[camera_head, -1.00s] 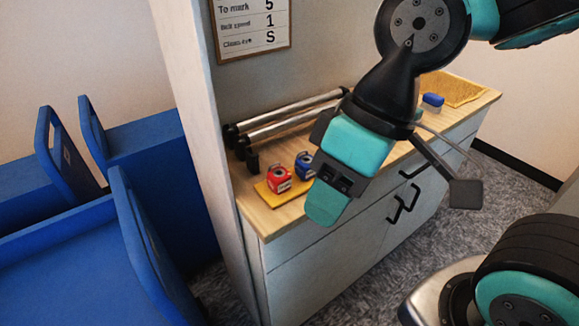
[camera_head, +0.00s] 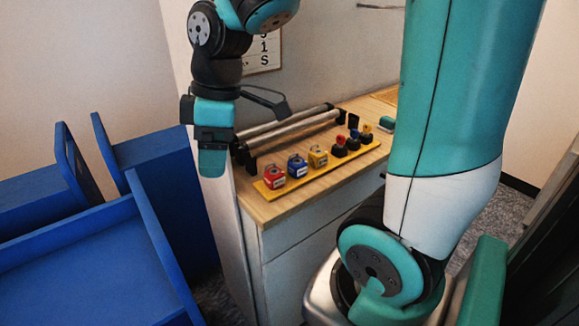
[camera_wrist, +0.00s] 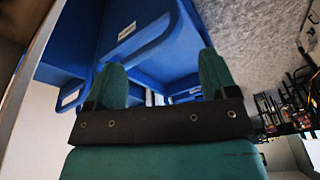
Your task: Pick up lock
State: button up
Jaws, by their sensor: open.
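Red (camera_head: 274,177), blue (camera_head: 297,166) and yellow (camera_head: 318,156) boxy pieces with pale labels and small loops on top, which look like padlocks, stand in a row on a yellow board (camera_head: 300,182) on the wooden counter. Which one is the lock meant is not clear.
Dark pieces with coloured tops (camera_head: 353,138) stand farther along the board. Metal rollers (camera_head: 290,129) lie behind the row. Blue bins (camera_head: 90,250) stand left of the cabinet (camera_head: 320,230). A small green-and-white item (camera_head: 387,123) sits at the counter's right.

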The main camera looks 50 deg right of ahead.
jog(key=w+d+n+h, duration=0.15)
jog(key=w+d, duration=0.25)
jog(key=d, duration=0.9)
jog(key=n+g+p, duration=0.1)
jog(key=n+p, duration=0.1)
jog(key=n, duration=0.1)
send_over(298, 163)
jog(key=w, duration=0.1)
jog(key=f, duration=0.1)
jog(key=shift+h, duration=0.35)
jog(key=f, duration=0.8)
jog(key=d+f, duration=0.1)
jog(key=f, duration=0.2)
jog(key=shift+f, duration=0.4)
jog(key=shift+s+a+f+p, duration=0.1)
jog(key=shift+f+p, duration=0.35)
jog(key=shift+f, duration=1)
jog(key=shift+s+a+f+p, duration=0.1)
jog(key=shift+f+p, duration=0.3)
jog(key=shift+f, duration=1.05)
jog(key=shift+d, duration=0.1)
jog(key=c, duration=1.2)
jog(key=shift+o, duration=0.3)
jog(key=shift+r, duration=0.15)
